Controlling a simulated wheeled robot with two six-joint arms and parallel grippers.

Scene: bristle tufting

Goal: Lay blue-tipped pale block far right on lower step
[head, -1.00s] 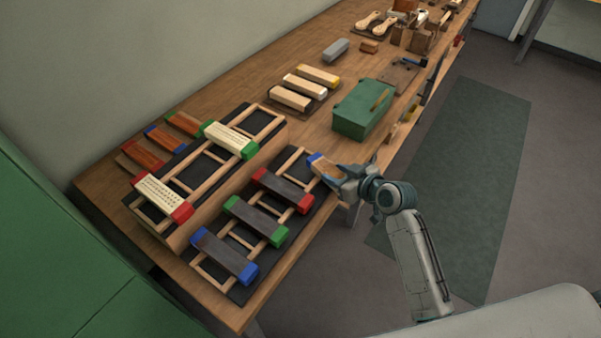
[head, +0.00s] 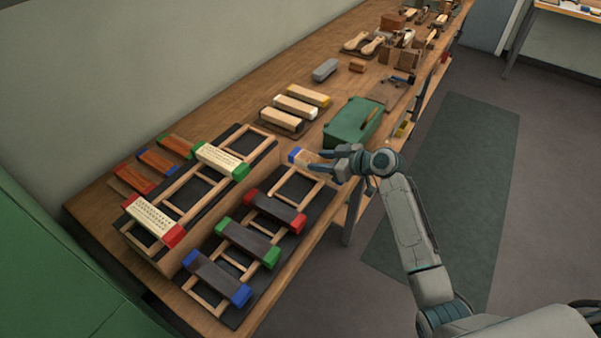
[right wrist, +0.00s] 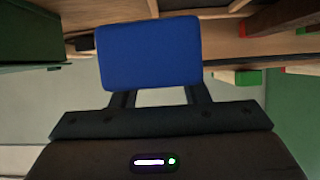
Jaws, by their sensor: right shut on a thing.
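My right gripper (head: 328,165) is shut on a pale block (head: 309,159) with a blue tip (head: 294,155). The block is at the far right end of the lower step (head: 295,190), over or at its rails; I cannot tell whether it touches. The blue tip fills the upper middle of the right wrist view (right wrist: 148,53); the rest of the block is hidden there. On the lower step lie three dark blocks: red-tipped (head: 274,209), green-tipped (head: 247,241) and blue-tipped (head: 216,277). My left gripper is not in view.
The upper step (head: 258,144) behind carries pale blocks with green (head: 221,160) and red (head: 153,219) tips. A green box (head: 350,122) stands close behind my gripper. Several loose blocks (head: 296,107) lie behind it on the bench. The right part of the lower step's rails is bare.

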